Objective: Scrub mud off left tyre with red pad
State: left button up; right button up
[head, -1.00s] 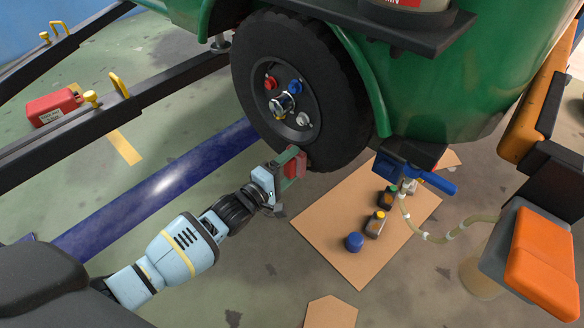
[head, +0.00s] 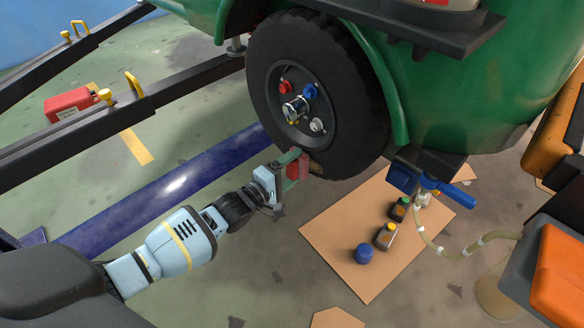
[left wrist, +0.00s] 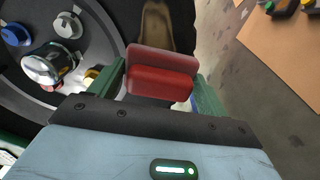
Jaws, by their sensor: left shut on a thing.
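The left tyre (head: 352,128) is a black wheel under the green rickshaw body, with a dark hub carrying red, blue and silver fittings. A brown mud patch (left wrist: 157,25) shows on the tyre in the left wrist view, and part of it shows low on the tyre in the head view (head: 316,167). My left gripper (head: 292,171) is shut on the red pad (left wrist: 160,82), which lies between its green fingers. The pad is at the lower edge of the tyre beside the mud; I cannot tell whether it touches. My right gripper is not in view.
A cardboard sheet (head: 340,247) on the floor holds small bottles (head: 386,236) and a blue cap (head: 363,254). A blue-handled valve with a hose (head: 450,250) hangs right of the tyre. A red can (head: 70,104) stands far left beyond dark bars.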

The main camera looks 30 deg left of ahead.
aim_at(324, 170)
pick_arm(q)
jog(key=shift+s+d+r+p, duration=0.15)
jog(key=shift+d+r+p, duration=0.1)
jog(key=shift+d, duration=0.25)
jog(key=shift+s+d+r+p, duration=0.15)
jog(key=shift+d+p, duration=0.1)
jog(key=shift+d, duration=0.2)
jog(key=shift+s+d+r+p, duration=0.1)
jog(key=shift+d+r+p, duration=0.15)
jog(key=shift+d, duration=0.45)
jog(key=shift+s+d, duration=0.1)
jog(key=shift+s+d+r+p, duration=0.25)
jog(key=shift+d+r+p, duration=0.1)
jog(key=shift+d+p, duration=0.3)
jog(key=shift+s+d+r+p, duration=0.15)
jog(key=shift+s+d+p, duration=0.05)
jog(key=shift+d, duration=0.3)
jog(key=shift+s+d+r+p, duration=0.1)
jog(key=shift+s+d+p, duration=0.05)
jog(key=shift+d, duration=0.3)
jog(key=shift+f, duration=0.1)
